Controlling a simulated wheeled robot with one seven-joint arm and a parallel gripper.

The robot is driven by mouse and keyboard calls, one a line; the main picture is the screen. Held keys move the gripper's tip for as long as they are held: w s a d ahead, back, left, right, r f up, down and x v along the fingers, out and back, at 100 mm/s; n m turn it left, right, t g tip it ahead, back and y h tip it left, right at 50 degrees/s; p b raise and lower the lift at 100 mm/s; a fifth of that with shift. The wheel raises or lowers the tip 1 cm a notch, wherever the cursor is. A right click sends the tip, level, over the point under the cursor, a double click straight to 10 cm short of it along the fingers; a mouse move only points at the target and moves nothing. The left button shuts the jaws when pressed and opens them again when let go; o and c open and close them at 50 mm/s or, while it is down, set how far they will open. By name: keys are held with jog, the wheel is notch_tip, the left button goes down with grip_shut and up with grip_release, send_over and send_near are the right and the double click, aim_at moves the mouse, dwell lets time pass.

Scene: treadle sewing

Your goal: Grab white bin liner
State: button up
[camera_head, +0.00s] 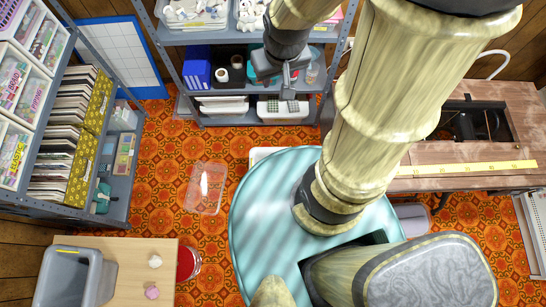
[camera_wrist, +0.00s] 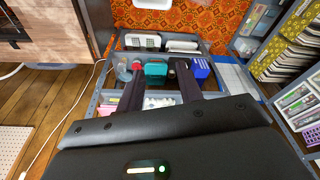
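I cannot make out a white bin liner for certain in either view. A small white crumpled lump (camera_head: 155,261) lies on the light wooden table at the lower left in the head view; it is too small to name. A grey bin (camera_head: 103,283) stands on the same table, left of the lump. My gripper (camera_head: 283,77) is at the top centre in the head view, in front of the metal shelf and far from that table. In the wrist view my gripper (camera_wrist: 157,68) has its two dark fingers apart, with nothing held between them.
A metal shelf (camera_head: 215,91) holds blue boxes (camera_head: 197,72) and white baskets (camera_head: 283,108). A clear tray (camera_head: 206,188) lies on the patterned floor. A red round container (camera_head: 187,263) stands beside the wooden table (camera_head: 130,250). A sewing table (camera_head: 480,150) is at right.

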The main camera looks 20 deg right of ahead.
jog(key=shift+o, duration=1)
jog(key=shift+s, duration=0.2)
jog(key=w+a+f+m+g+b, duration=0.1)
jog(key=w+a+f+b, duration=0.2)
jog(key=f+b, duration=0.9)
jog(key=w+a+f+m+g+b, duration=0.1)
jog(key=w+a+f+b, duration=0.2)
jog(key=f+b, duration=0.8)
jog(key=w+a+f+m+g+h+b, duration=0.1)
jog(key=w+a+f+b, duration=0.3)
jog(key=f, duration=3.5)
jog(key=a+b, duration=0.1)
jog(key=b, duration=0.7)
jog(key=shift+m+b, duration=0.35)
jog(key=shift+m, duration=0.05)
jog(key=shift+a, duration=0.1)
jog(key=f+b, duration=0.1)
jog(key=f, duration=0.3)
jog(key=f+b, duration=0.2)
jog(key=f, duration=0.2)
jog(key=d+f+b, duration=0.1)
jog(key=f+b, duration=0.1)
jog(key=f, duration=0.2)
jog(key=shift+s, duration=0.15)
jog(key=shift+d, duration=0.1)
